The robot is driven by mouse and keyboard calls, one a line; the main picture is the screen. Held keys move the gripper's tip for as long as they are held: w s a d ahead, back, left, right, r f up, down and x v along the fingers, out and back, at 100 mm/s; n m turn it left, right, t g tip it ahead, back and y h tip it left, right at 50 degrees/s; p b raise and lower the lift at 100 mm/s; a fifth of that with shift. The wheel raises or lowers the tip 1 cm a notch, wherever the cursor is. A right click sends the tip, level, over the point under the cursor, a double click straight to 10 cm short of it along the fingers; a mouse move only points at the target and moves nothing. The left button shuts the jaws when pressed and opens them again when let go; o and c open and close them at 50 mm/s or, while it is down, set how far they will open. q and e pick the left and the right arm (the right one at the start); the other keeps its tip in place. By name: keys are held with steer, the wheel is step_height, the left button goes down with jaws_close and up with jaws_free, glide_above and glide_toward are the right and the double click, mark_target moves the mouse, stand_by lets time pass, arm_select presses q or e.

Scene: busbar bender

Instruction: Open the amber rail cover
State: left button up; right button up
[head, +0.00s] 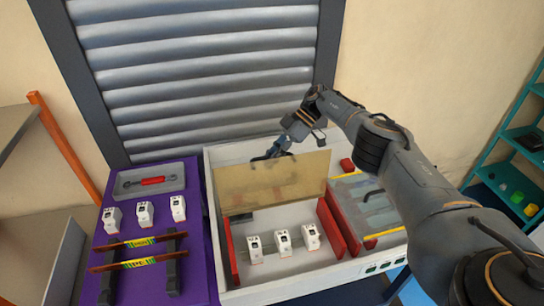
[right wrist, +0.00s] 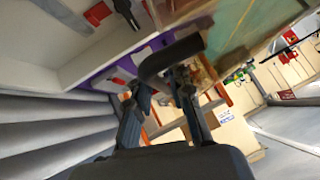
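The amber rail cover (head: 272,182) is a translucent tan panel. In the head view it stands raised, nearly upright, across the back of the white tray (head: 216,262), above the rail with white modules (head: 283,242). My right gripper (head: 274,152) is at the cover's top edge, partly hidden behind it. In the right wrist view its two fingers (right wrist: 160,88) are apart, with a dark curved handle (right wrist: 172,58) just past the tips. I cannot tell if they touch it. The cover also shows there at upper right (right wrist: 240,22). My left gripper is not in view.
A purple board (head: 135,214) at left holds white modules, striped bars and a grey tray with a red-handled tool. Red walls (head: 331,228) flank the rail. A grey panel with yellow edges (head: 366,205) is to the right. A grey shutter (head: 205,80) stands close behind.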

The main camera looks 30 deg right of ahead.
step_height(320, 180, up, 10)
stand_by(0.6)
stand_by(0.4)
